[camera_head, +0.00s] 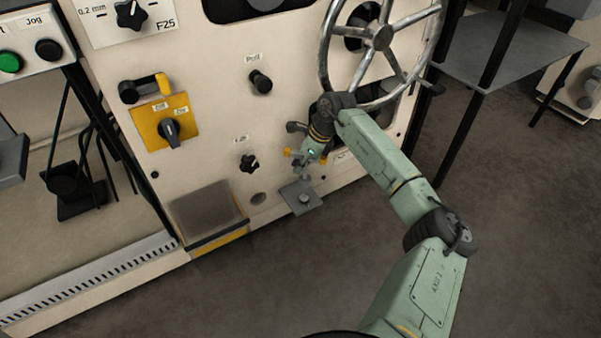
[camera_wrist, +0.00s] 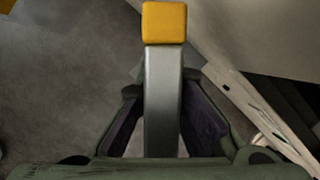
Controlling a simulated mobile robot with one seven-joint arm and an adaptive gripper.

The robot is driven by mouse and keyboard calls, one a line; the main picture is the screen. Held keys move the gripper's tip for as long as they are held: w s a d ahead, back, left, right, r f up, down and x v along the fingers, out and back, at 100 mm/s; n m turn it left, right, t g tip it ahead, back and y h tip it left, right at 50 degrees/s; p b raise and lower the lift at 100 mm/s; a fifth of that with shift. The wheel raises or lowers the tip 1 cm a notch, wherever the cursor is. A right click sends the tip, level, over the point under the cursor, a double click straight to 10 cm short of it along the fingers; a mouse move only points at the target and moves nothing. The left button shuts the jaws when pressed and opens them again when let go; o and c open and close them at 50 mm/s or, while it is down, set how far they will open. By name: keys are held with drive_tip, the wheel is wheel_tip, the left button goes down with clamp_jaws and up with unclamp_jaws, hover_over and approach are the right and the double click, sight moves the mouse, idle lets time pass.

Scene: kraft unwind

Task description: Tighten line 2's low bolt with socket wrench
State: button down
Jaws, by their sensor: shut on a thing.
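My gripper (camera_head: 306,161) is low in front of the cream machine panel in the head view. In the wrist view its two dark finger pads (camera_wrist: 162,112) close on the sides of a grey bar with a yellow end block, which looks like the socket wrench (camera_wrist: 163,75). The wrench shows only as small grey and yellow bits (camera_head: 289,152) in the head view. A round bolt head (camera_head: 304,198) sits on a grey plate (camera_head: 291,188) at the machine's foot, below my gripper. The gap between wrench and bolt is hard to judge. I cannot read a line number there.
A large spoked handwheel (camera_head: 377,38) stands above my gripper. Black knobs (camera_head: 249,162) and a yellow switch plate (camera_head: 165,121) are on the panel to the left. A grey and yellow box (camera_head: 207,212) juts out at the lower left. The floor (camera_head: 480,200) at right is clear.

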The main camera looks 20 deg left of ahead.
sight(300, 177)
drive_tip(key=shift+f+b, duration=1.7)
drive_tip(key=shift+f, duration=0.9)
drive_tip(key=shift+r, duration=0.1)
drive_tip(key=shift+w+f, duration=0.15)
drive_tip(key=shift+f, duration=0.05)
drive_tip(key=shift+f, duration=0.65)
idle(0.6)
